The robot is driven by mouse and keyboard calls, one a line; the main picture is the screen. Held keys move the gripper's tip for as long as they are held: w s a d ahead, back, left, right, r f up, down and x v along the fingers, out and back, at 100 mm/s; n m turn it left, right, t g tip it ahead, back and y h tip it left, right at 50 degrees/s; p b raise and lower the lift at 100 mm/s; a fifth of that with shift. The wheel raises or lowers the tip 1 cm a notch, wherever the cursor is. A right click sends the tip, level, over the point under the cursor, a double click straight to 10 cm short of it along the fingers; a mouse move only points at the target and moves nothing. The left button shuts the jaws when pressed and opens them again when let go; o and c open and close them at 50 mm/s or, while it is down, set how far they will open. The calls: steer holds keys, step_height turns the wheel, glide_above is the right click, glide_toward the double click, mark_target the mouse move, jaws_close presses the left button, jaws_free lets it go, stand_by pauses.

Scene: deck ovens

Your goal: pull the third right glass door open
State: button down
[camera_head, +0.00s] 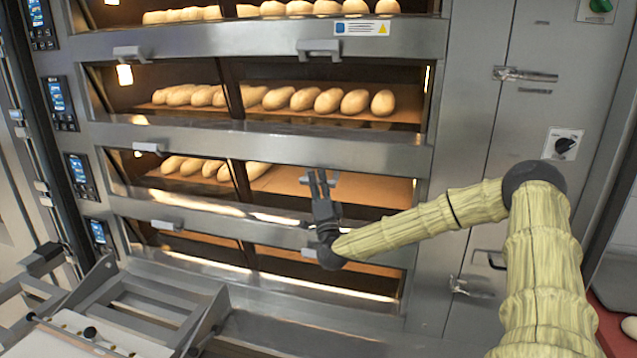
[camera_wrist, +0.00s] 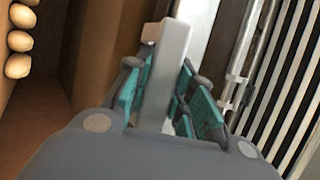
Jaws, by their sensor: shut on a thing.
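The third right glass door (camera_head: 370,188) is in the middle of the oven front, with a few loaves at its left side behind it. I cannot tell whether it is ajar. Its grey handle (camera_head: 333,183) is partly hidden by my fingers. My gripper (camera_head: 318,180) reaches up to this handle from below. In the wrist view the pale handle bar (camera_wrist: 170,60) stands between the teal finger pads, and my gripper (camera_wrist: 165,90) is shut on it.
Other decks with loaves (camera_head: 328,101) lie above, with another right door handle (camera_head: 318,47). A lower deck handle (camera_head: 310,253) is close beside my wrist. A metal rack frame (camera_head: 130,300) stands at the lower left. Steel panels (camera_head: 470,180) flank the oven at the right.

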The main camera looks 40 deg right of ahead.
steer(key=c, duration=1.2)
jaws_free()
steer(key=v, duration=1.2)
